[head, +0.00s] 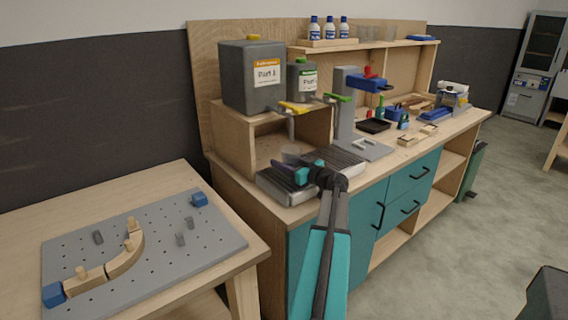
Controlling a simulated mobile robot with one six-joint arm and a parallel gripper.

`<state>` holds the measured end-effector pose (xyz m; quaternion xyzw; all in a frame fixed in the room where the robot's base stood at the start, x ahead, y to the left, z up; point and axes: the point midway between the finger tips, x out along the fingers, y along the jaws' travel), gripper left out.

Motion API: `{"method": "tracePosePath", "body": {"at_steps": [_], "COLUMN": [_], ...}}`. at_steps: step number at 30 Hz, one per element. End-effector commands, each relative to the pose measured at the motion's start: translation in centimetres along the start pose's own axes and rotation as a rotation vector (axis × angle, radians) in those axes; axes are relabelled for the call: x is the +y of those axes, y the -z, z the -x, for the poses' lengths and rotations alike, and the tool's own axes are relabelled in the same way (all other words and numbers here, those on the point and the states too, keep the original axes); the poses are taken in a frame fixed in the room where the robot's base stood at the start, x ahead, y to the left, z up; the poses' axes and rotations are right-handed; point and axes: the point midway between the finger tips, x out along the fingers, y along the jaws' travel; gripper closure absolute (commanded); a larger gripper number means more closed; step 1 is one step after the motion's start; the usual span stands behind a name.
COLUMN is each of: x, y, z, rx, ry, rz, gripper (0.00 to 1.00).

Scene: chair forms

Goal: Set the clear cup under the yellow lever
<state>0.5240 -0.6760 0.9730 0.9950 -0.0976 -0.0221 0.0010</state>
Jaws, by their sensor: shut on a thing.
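The yellow lever (294,107) sits on the tap of the large grey container labelled Part A (252,76), on the raised wooden stand. My gripper (295,170) is in front of the stand, below the yellow lever and above the grey slatted tray (278,188). It is shut on a faint see-through thing that looks like the clear cup (292,158). The cup's outline is hard to make out, and my gripper hides part of it. I cannot tell whether the cup is directly below the tap or still in front of it.
A smaller grey container (301,80) with a green lever (336,97) stands to the right. A grey press-like stand (345,105) with a red and blue part is beyond it. A pegboard table (150,255) with wooden curved pieces is at the left. Blue-capped bottles stand on the shelf.

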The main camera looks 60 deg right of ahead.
Motion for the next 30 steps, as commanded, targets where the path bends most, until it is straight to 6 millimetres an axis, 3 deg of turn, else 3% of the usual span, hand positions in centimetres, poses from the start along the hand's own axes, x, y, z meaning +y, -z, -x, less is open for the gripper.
{"method": "tracePosePath", "body": {"at_steps": [1, 15, 16, 19, 30], "x": [-0.09, -0.29, -0.31, -0.34, -0.43], "y": [-0.95, -1.62, -1.63, -1.64, -1.61], "z": [0.06, 0.06, 0.06, 0.07, 0.08], "rx": [-0.008, -0.013, -0.013, -0.013, -0.013], "ry": [0.001, 0.003, 0.003, 0.004, 0.005], "rz": [-0.007, -0.013, -0.013, -0.013, -0.012], "gripper": [0.67, 0.67, 0.51, 0.36, 0.36]}}
